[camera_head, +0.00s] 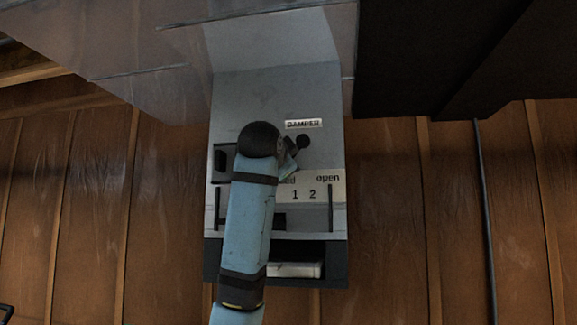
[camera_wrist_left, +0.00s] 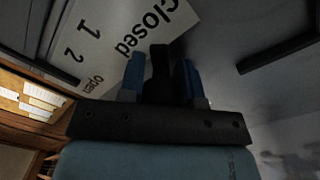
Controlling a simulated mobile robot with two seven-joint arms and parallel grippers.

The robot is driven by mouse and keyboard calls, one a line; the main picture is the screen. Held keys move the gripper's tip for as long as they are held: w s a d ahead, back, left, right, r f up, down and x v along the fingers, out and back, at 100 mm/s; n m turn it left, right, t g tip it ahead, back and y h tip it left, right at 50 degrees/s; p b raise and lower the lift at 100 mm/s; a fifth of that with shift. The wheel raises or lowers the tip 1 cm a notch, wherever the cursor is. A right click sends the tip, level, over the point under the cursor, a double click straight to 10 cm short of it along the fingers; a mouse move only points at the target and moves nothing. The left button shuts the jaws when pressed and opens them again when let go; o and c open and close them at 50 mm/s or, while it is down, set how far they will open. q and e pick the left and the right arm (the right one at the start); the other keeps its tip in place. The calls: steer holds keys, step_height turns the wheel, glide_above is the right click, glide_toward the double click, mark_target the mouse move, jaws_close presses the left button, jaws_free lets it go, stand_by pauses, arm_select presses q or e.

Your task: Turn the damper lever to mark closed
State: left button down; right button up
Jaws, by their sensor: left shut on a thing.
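The damper unit is a grey panel with a label reading DAMPER (camera_head: 303,124). A round black lever hub (camera_head: 303,142) sits below the label. The mark plate (camera_head: 325,187) below it reads closed, 1, 2, open; my arm partly covers the word closed in the head view. My left gripper (camera_head: 290,166) is at the panel, just below and left of the hub. In the left wrist view my left gripper (camera_wrist_left: 162,75) is shut on the black damper lever (camera_wrist_left: 160,65), which lies between its blue fingers. The word closed (camera_wrist_left: 145,28) shows just beyond the fingertips.
A grey duct (camera_head: 270,40) rises above the panel, and a dark box (camera_head: 430,60) hangs at the upper right. A dark open-fronted tray (camera_head: 335,270) is under the panel. Wooden wall (camera_head: 385,220) lies on both sides, with a dark cable (camera_head: 487,210) at the right.

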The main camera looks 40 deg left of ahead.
arm_select(q)
steer(key=shift+s+a+r+m+p, duration=0.15)
steer(key=shift+a+r+m+p, duration=0.15)
steer(key=shift+m, duration=0.6)
steer(key=c, duration=0.8)
jaws_free()
steer(key=shift+r, duration=0.1)
steer(key=shift+d, duration=0.1)
steer(key=shift+s, duration=0.15)
steer(key=shift+s+d, duration=0.15)
steer(key=shift+s, duration=0.15)
steer(key=b+v, duration=1.2)
steer(key=v, duration=0.1)
